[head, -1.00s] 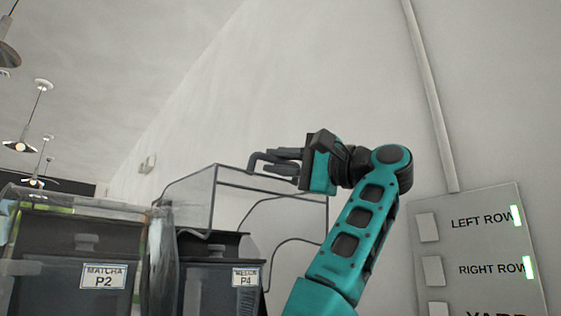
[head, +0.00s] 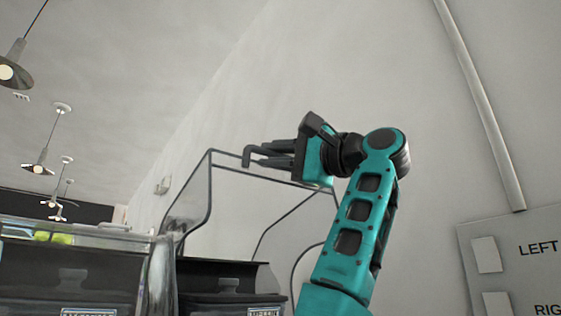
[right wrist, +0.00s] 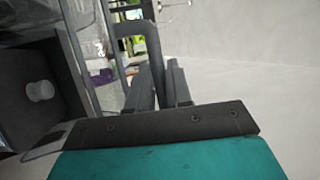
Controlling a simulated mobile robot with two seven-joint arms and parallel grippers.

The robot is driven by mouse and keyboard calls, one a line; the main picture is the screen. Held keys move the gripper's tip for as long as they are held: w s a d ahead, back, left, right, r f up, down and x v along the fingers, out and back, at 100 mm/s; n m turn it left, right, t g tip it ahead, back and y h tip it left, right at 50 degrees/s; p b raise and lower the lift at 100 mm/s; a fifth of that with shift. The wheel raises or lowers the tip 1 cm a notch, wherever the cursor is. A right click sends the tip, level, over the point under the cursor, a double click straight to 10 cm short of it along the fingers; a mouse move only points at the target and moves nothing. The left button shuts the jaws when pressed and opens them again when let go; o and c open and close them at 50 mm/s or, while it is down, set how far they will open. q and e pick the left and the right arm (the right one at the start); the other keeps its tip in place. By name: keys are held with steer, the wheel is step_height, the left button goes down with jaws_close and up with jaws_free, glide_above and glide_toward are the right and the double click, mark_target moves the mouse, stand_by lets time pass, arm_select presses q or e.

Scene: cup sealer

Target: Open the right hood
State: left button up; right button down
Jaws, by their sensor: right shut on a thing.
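The right hood (head: 210,188) is a clear cover with a dark frame. It stands raised and tilted above the dark bins in the head view. My right gripper (head: 268,157) is at its upper edge, with the dark fingers pointing left. It is shut on the hood, apparently at a dark, bent handle; the exact contact is hard to make out. In the right wrist view, the gripper's fingers (right wrist: 162,85) lie beside a dark U-shaped bar (right wrist: 130,32). My left gripper is in neither view.
A dark bin (head: 215,278) stands below the raised hood. Another clear cover (head: 80,233) sits lower, over the bin at left. A panel with labelled buttons (head: 487,254) is on the wall at right. Lamps (head: 38,168) hang at far left.

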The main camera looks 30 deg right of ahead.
steer(key=shift+w+a+r+p, duration=0.15)
steer(key=shift+w+r+p, duration=0.2)
steer(key=shift+w+r, duration=1.5)
steer(key=shift+w+f, duration=0.1)
steer(key=c, duration=1.4)
jaws_free()
